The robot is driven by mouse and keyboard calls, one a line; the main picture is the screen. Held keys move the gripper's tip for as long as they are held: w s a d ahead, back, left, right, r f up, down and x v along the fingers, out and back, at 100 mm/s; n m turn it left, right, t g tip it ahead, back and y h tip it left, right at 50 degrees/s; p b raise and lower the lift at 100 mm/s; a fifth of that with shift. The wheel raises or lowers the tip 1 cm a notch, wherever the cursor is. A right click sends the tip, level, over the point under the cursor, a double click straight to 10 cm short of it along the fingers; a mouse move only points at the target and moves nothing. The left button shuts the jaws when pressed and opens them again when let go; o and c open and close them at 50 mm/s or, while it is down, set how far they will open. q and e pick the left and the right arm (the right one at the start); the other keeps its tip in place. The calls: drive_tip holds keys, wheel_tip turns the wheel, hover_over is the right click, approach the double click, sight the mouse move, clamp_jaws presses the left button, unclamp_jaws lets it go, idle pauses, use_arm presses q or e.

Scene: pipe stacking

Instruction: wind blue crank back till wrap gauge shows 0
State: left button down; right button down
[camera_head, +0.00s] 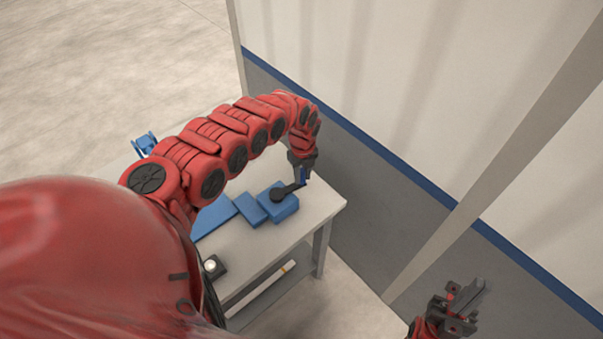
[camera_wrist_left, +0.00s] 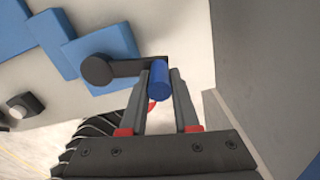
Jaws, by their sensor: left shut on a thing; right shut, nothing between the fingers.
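The crank has a black arm (camera_head: 287,190) on a blue block (camera_head: 284,208) at the right end of the table. In the left wrist view the round black hub (camera_wrist_left: 97,70) sits on the block, and the arm runs right to a blue handle (camera_wrist_left: 161,80). My left gripper (camera_head: 302,175) is shut on the blue handle, which shows between its fingers in the left wrist view (camera_wrist_left: 162,85). No gauge reading can be made out in either view. My right gripper (camera_head: 474,295) is shut and empty, away from the table at the lower right.
More blue blocks (camera_head: 249,209) lie on the light table (camera_head: 262,238), left of the crank. A small black device with a white round top (camera_head: 212,266) is near the front edge. A wall (camera_head: 375,165) stands behind the table. A blue part (camera_head: 145,143) shows at the far left.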

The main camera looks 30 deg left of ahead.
use_arm(q)
drive_tip(key=shift+s+d, duration=0.1)
drive_tip(key=shift+d, duration=0.05)
idle(0.4)
drive_tip(key=c, duration=0.7)
unclamp_jaws()
drive_tip(key=shift+o, duration=0.2)
drive_tip(key=shift+r, duration=0.3)
wheel_tip(320, 180, up, 9)
drive_tip(key=shift+b, duration=0.45)
wheel_tip(320, 180, up, 8)
drive_tip(key=p, duration=0.6)
drive_tip(key=shift+p, duration=0.35)
drive_tip(key=shift+f, duration=0.15)
